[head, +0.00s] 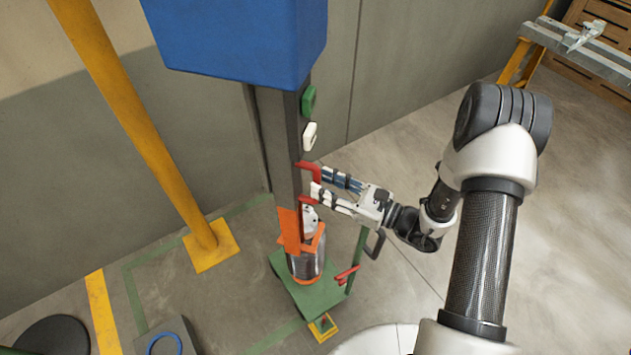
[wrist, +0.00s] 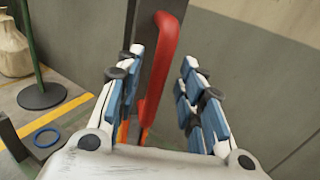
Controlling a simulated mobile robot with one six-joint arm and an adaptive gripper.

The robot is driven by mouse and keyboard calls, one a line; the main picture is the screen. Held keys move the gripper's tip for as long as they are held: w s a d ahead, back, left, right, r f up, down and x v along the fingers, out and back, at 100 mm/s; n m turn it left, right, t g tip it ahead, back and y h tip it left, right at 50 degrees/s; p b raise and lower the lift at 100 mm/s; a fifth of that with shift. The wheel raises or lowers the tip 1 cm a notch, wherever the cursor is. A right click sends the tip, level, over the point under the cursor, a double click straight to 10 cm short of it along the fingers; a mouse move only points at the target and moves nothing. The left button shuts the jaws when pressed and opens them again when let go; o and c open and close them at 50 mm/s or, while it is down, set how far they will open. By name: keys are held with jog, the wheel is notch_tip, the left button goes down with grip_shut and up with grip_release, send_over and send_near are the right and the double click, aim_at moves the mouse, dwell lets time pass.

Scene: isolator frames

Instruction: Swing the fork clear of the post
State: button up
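The dark grey post (head: 280,150) stands upright under a blue box. A red handle (head: 312,171) sits on the post's right side; it also shows as a long red bar in the wrist view (wrist: 163,60). An orange piece (head: 291,232), which may be the fork, lies against the lower post above a metal cylinder (head: 306,266). My gripper (head: 318,183) is at the post, its fingers spread. In the wrist view my gripper (wrist: 160,85) has the red bar between its fingers, nearer the left one, with a clear gap on the right. Contact on the left is unclear.
The blue box (head: 240,40) overhangs above. Green (head: 308,100) and white (head: 310,136) parts stick out from the post above my gripper. A green base (head: 315,298) is below. A yellow pole (head: 140,125) stands left; the floor on the right is open.

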aim_at(315, 181)
jog(key=shift+x, duration=1.7)
jog(key=shift+c, duration=0.5)
grip_shut()
